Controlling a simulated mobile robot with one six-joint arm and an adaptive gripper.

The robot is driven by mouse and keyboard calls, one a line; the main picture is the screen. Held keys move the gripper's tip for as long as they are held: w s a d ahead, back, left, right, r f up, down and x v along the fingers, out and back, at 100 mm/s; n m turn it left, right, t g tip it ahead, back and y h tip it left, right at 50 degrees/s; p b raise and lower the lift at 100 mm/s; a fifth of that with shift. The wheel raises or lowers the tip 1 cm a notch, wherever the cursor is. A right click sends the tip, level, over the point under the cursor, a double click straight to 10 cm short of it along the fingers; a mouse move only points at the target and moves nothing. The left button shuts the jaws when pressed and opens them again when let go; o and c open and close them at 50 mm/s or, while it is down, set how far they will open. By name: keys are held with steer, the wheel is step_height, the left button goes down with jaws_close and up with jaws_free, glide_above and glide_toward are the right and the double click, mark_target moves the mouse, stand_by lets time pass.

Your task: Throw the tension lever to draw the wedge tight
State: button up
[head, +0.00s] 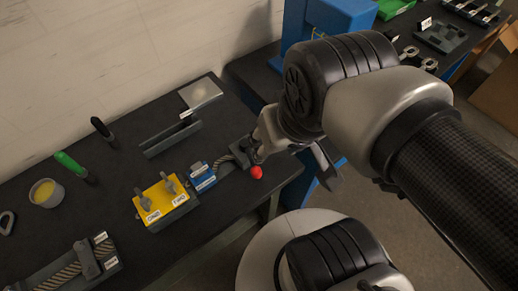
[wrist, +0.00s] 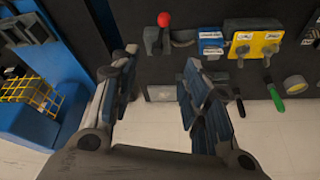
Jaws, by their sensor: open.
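The tension lever appears to be the grey lever with the red ball knob (head: 256,172); the knob also shows in the wrist view (wrist: 164,19). It rises from a grey bracket at the bench edge, partly hidden by my arm in the head view. A dark, curved, ribbed piece, seemingly a chain, runs between the bracket and a blue labelled block (head: 203,178), also in the wrist view (wrist: 211,41). I cannot tell which part is the wedge. My gripper (wrist: 158,61) is open and empty, its fingers spread below the lever in the wrist view, not touching it.
A yellow box with two grey toggles (head: 166,200) stands beside the blue block. A green-handled tool (head: 68,162), a yellow-filled cup (head: 46,193) and a grey channel (head: 172,138) are on the dark bench. A blue machine (wrist: 40,75) stands left in the wrist view.

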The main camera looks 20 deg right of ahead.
steer(key=w+d+f+m+g, duration=0.1)
steer(key=w+f+m, duration=0.1)
steer(key=w+d+f+m+g, duration=0.1)
steer(key=w+d+m, duration=0.1)
steer(key=w+d+f+m+y, duration=0.1)
steer(key=w+f+m, duration=0.1)
steer(key=m, duration=0.1)
steer(key=shift+w+d+f+g, duration=0.2)
steer(key=shift+w+f+g, duration=0.05)
steer(key=shift+f+g, duration=0.15)
steer(key=c, duration=0.7)
steer(key=w+d+f+m, duration=0.1)
steer(key=d+f+m, duration=0.1)
steer(key=f, duration=0.1)
steer(key=w+d+f+m+g+y, duration=0.1)
steer(key=d+f+m, duration=0.1)
steer(key=f+m, duration=0.1)
steer(key=w+d+f+m+g, duration=0.1)
steer(key=d+f+m, duration=0.1)
steer(key=f, duration=0.1)
steer(key=shift+w+f+m+y+p, duration=0.1)
steer(key=shift+f+m+y+p, duration=0.2)
steer(key=shift+y, duration=0.1)
jaws_close()
steer(key=shift+d+f+m, duration=0.2)
steer(key=shift+f+m, duration=0.2)
